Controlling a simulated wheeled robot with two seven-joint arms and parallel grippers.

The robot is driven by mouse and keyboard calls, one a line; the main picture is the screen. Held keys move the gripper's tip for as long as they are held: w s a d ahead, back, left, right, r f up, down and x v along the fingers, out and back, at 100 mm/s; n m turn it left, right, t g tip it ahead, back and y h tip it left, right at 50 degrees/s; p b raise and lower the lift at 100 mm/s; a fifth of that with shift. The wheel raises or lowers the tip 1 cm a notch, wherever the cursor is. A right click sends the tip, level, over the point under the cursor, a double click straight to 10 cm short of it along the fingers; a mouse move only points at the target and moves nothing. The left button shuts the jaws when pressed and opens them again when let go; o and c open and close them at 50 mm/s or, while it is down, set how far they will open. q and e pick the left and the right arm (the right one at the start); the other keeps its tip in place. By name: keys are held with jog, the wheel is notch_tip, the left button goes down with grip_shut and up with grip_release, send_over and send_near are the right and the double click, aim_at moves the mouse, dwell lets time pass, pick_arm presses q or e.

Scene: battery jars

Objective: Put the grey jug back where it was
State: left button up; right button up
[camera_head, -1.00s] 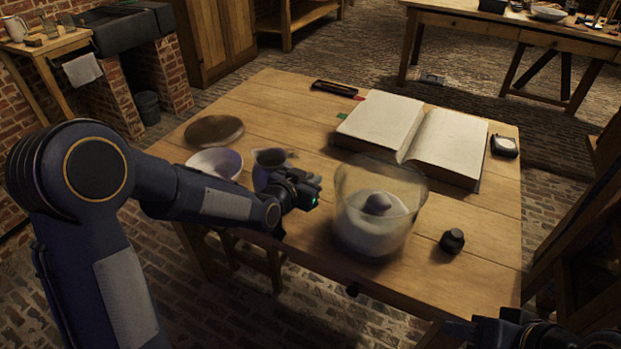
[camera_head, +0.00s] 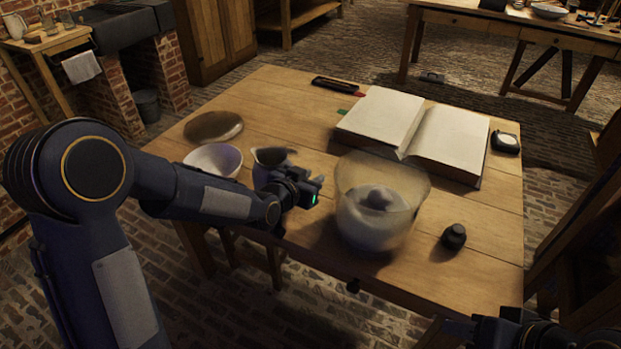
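The grey jug (camera_head: 262,166) stands on the wooden table, right of a white bowl, partly hidden behind my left gripper. My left gripper (camera_head: 312,190) is beside the jug on its near right side, pointing right toward a large glass jar (camera_head: 345,205). Its fingers are too small and dark to tell whether they are open or shut, or whether they touch the jug. My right gripper (camera_head: 490,332) shows only partly at the bottom right edge, and its fingertips cannot be made out.
The wooden table (camera_head: 285,100) holds the white bowl (camera_head: 205,158), a round brown disc (camera_head: 212,126), an open book (camera_head: 385,120), a dark case (camera_head: 335,84), a small black bottle (camera_head: 453,237) and a white-faced dial (camera_head: 506,142). The glass jar contains pale material. The right front tabletop is mostly clear.

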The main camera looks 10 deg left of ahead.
pick_arm(q)
jog(key=shift+o, duration=0.8)
jog(key=s+a+r+n+g+y, duration=0.1)
jog(key=s+a+r+n+g, duration=0.15)
jog(key=s+a, duration=0.55)
jog(key=s+a+r+n+g+y, duration=0.1)
jog(key=s+a+r, duration=0.25)
jog(key=s, duration=0.75)
jog(key=s+a+f+n+g, duration=0.2)
jog(key=s+n+g, duration=0.1)
jog(key=s, duration=1.3)
notch_tip(320, 180, up, 13)
jog(key=p, duration=1.3)
jog(key=shift+w+d+f, duration=0.15)
jog(key=shift+w+d, duration=0.1)
jog(key=shift+w, duration=0.2)
